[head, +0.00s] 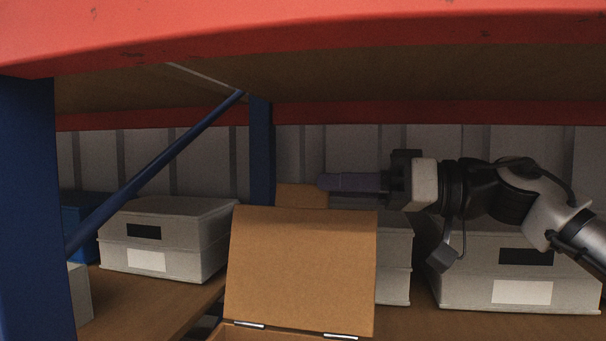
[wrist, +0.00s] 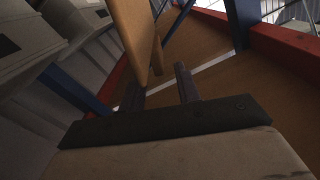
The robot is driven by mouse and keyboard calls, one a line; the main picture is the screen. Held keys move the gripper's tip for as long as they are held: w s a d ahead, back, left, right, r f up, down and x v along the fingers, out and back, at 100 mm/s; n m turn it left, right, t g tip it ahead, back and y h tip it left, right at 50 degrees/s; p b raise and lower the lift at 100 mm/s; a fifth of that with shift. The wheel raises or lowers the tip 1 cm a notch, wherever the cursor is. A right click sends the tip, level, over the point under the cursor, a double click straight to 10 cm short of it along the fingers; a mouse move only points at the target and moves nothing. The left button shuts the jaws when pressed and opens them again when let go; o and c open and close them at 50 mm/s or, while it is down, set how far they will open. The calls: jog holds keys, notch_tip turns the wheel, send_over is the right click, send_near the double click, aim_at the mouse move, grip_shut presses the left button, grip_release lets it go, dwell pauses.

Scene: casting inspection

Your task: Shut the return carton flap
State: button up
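The return carton (head: 270,333) is at the bottom centre of the head view, with only its back edge and two metal hinges showing. Its brown flap (head: 300,268) stands upright, open. My gripper (head: 322,182) points left just above the flap's top edge and seems to be behind it. In the wrist view its two fingers (wrist: 158,78) are apart with nothing held between them. A brown board (wrist: 132,35), likely the flap, shows beyond the fingers. I cannot tell whether they touch it.
Grey lidded boxes stand on the wooden shelf to the left (head: 165,240) and right (head: 515,270), with another partly behind the flap (head: 395,260). A red shelf beam (head: 300,35) hangs overhead. A blue post (head: 30,210) and diagonal brace (head: 150,172) are at left. Another cardboard piece (head: 300,195) shows behind the flap.

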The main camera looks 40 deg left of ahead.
aim_at(277, 184)
jog(key=p+x, duration=0.1)
jog(key=x, duration=0.4)
jog(key=shift+a, duration=0.15)
grip_shut()
